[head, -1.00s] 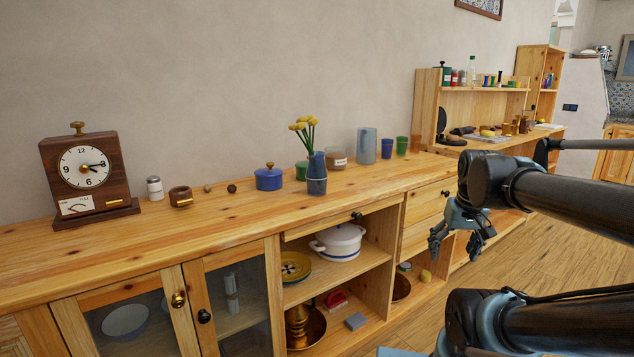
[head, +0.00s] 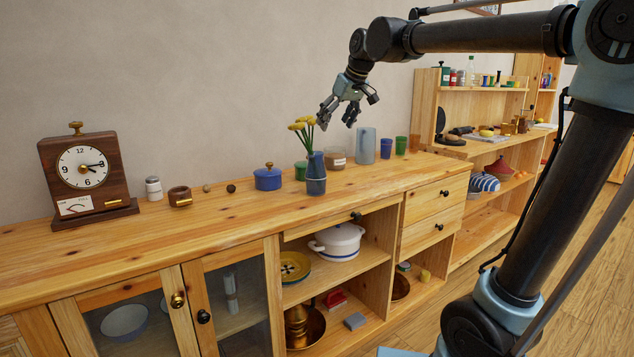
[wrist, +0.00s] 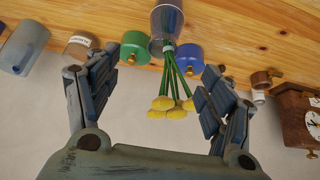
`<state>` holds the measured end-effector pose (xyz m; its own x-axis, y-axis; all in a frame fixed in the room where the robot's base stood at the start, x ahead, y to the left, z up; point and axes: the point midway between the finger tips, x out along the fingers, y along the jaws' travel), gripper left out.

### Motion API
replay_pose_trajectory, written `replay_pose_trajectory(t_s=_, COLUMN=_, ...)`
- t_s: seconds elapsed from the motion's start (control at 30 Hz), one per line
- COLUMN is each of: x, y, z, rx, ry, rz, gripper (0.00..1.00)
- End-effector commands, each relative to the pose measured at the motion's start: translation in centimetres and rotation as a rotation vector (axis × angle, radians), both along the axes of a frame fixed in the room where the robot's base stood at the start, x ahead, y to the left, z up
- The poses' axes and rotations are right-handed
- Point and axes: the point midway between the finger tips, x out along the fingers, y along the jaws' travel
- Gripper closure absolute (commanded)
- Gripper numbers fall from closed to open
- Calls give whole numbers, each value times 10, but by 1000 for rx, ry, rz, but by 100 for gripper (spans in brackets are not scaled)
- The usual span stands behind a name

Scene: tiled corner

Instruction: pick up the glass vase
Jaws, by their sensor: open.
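The glass vase (head: 316,175) is blue and see-through and stands upright on the wooden sideboard top, holding yellow flowers (head: 302,127) on green stems. In the wrist view the vase (wrist: 167,20) is at the top middle, with the flowers (wrist: 162,103) hanging into the space between my fingers. My gripper (head: 337,119) is open and empty, above and slightly right of the vase in the head view, close to the flower heads. I cannot tell whether it touches them. In the wrist view my gripper (wrist: 163,75) has its fingers spread on both sides of the stems.
A tall grey-blue cylinder (head: 366,146) is further right. The wall (head: 250,70) is close behind. The sideboard's front strip (head: 240,220) is clear.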

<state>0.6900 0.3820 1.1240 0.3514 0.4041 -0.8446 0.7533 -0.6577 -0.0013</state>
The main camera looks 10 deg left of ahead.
Motion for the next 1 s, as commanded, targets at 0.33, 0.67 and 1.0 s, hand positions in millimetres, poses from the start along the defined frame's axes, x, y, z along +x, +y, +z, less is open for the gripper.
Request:
replay_pose_trajectory(t_s=0.33, x=15, y=27, z=-31, rx=4, ry=-5, rz=12, gripper=26)
replay_pose_trajectory(t_s=0.67, x=35, y=50, z=-79, rx=3, ry=-4, rz=12, gripper=26)
replay_pose_trajectory(t_s=1.0, x=44, y=60, z=-102, rx=3, ry=-4, rz=12, gripper=26)
